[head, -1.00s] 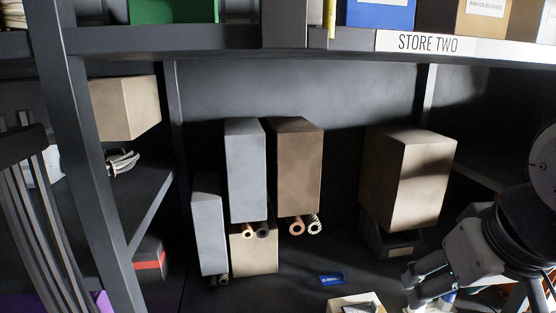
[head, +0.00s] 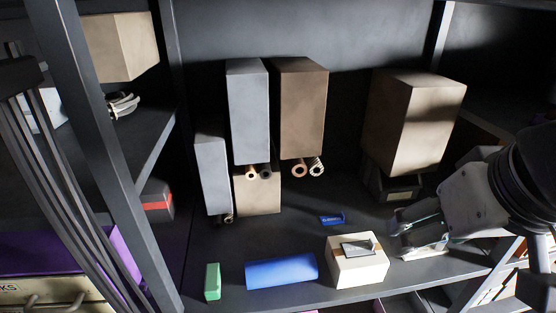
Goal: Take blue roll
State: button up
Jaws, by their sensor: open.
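The blue roll (head: 281,271) lies on its side near the front edge of the dark shelf (head: 290,225) in the head view. A small green block (head: 212,281) stands to its left and a cream box (head: 357,261) to its right, both a little apart from it. My gripper (head: 404,230) is at the right, beyond the cream box, with its fingers pointing left. It is open and looks empty. It is well apart from the blue roll.
Grey boxes (head: 247,110), a brown box (head: 302,107) and a large tan box (head: 414,122) stand farther back, with tube ends below some. A small blue tray (head: 332,219) lies behind the cream box. A dark upright (head: 115,170) bounds the left.

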aim_at(269, 272)
jog(key=j+z, duration=0.1)
jog(key=j, duration=0.4)
jog(key=k+j+z, duration=0.1)
jog(key=j, duration=0.35)
jog(key=k+j+z, duration=0.15)
jog(key=j, duration=0.35)
